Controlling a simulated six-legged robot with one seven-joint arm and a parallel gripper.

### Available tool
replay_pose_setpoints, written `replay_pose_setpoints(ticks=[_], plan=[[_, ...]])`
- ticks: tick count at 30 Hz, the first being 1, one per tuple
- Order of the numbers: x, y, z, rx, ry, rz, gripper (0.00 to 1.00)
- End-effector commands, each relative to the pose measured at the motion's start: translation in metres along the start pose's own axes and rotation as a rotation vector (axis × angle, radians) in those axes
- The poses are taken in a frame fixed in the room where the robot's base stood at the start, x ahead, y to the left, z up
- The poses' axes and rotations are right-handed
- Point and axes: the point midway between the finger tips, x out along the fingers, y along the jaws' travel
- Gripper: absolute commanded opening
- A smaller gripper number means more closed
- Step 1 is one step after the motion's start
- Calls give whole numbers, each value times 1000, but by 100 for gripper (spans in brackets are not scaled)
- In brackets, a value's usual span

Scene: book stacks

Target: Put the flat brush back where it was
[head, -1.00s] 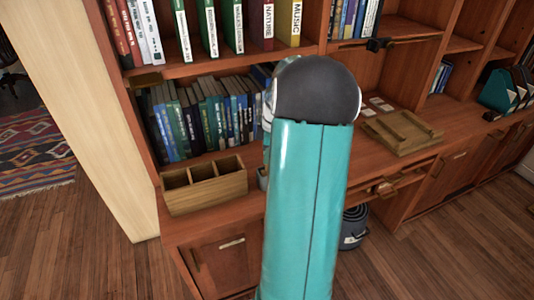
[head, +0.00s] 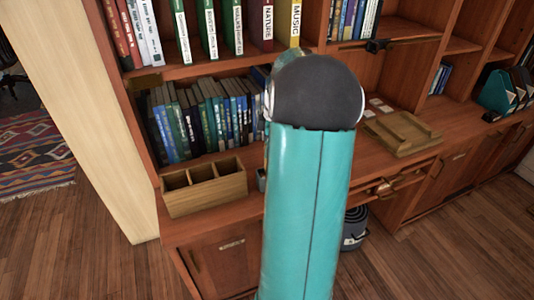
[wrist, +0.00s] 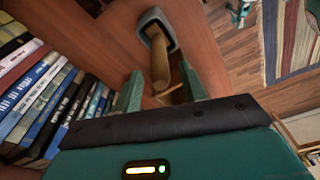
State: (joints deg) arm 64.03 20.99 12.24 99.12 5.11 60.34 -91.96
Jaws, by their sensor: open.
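In the wrist view, a brush with a pale wooden handle (wrist: 160,62) stands in a small grey square cup (wrist: 148,17) on the wooden counter. Its head is hidden inside the cup, so I cannot tell if it is flat. My gripper (wrist: 160,72) is open, with one teal finger on each side of the handle's line and gaps showing. Whether the handle lies between the fingertips in depth is unclear. In the head view the cup (head: 262,180) only peeks out left of my arm, and my arm hides the gripper.
A three-part wooden box (head: 205,188) stands left of the cup. A row of books (head: 205,120) fills the shelf behind; books also show at the left of the wrist view (wrist: 45,95). A wooden tray (head: 402,133) lies on the counter to the right.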

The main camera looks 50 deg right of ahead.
Motion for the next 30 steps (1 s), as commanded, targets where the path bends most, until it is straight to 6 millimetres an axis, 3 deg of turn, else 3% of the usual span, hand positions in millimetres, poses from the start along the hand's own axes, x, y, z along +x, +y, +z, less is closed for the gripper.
replay_pose_setpoints(ticks=[6, 10, 21, 23, 26, 30], plan=[[-49, 1, 0, 0, 0, 5, 42], [-69, 0, 0, 0, 1, 2, 42], [-81, -2, -3, 2, -1, 2, 42], [-83, -6, -13, 8, -6, 7, 42], [-91, -25, -45, 34, -24, 31, 42], [-103, -76, -109, 112, -42, 91, 42]])
